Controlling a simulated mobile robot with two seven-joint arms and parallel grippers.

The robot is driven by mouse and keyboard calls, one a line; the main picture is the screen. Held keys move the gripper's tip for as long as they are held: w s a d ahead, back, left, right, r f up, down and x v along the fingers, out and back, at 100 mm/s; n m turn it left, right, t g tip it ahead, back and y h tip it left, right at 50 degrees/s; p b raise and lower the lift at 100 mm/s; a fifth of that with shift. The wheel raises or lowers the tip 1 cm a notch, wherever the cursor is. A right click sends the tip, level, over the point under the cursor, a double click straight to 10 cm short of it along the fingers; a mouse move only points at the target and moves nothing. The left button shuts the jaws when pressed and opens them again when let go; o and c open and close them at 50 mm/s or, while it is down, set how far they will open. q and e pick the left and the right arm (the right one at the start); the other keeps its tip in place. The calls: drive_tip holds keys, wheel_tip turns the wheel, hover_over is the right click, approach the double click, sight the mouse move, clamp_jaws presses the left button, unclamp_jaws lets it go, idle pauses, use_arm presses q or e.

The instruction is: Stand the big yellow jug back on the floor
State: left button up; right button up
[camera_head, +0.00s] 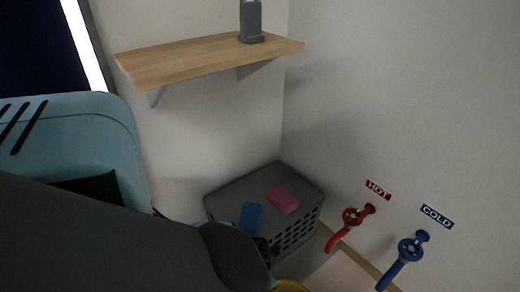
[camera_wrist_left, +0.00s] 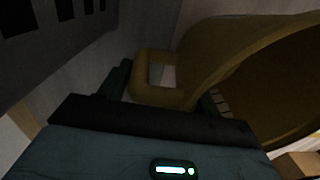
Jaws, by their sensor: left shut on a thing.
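The big yellow jug (camera_wrist_left: 215,45) fills the upper right of the left wrist view, dim and brownish in the shade. Its loop handle (camera_wrist_left: 158,98) sits between the dark fingers of my left gripper (camera_wrist_left: 165,90), which is shut on it. In the head view only a small yellow curve of the jug (camera_head: 292,287) shows at the bottom edge, just below the end of my left arm. My left gripper (camera_head: 265,252) is mostly hidden there behind its dark wrist. The jug's base and the floor under it are hidden. My right gripper is not in view.
Red (camera_head: 351,217) and blue (camera_head: 410,249) taps project from the right wall. A wooden shelf (camera_head: 200,58) bears a grey object (camera_head: 250,22).

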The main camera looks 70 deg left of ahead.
use_arm(q)
drive_tip(key=f, duration=0.1)
drive_tip(key=f+b, duration=0.1)
drive_tip(key=f, duration=0.1)
drive_tip(key=shift+s+d+f, duration=0.1)
drive_tip(key=shift+d, duration=0.1)
drive_tip(key=o, duration=1.4)
drive_tip(key=shift+c, duration=0.2)
drive_tip(key=o, duration=0.3)
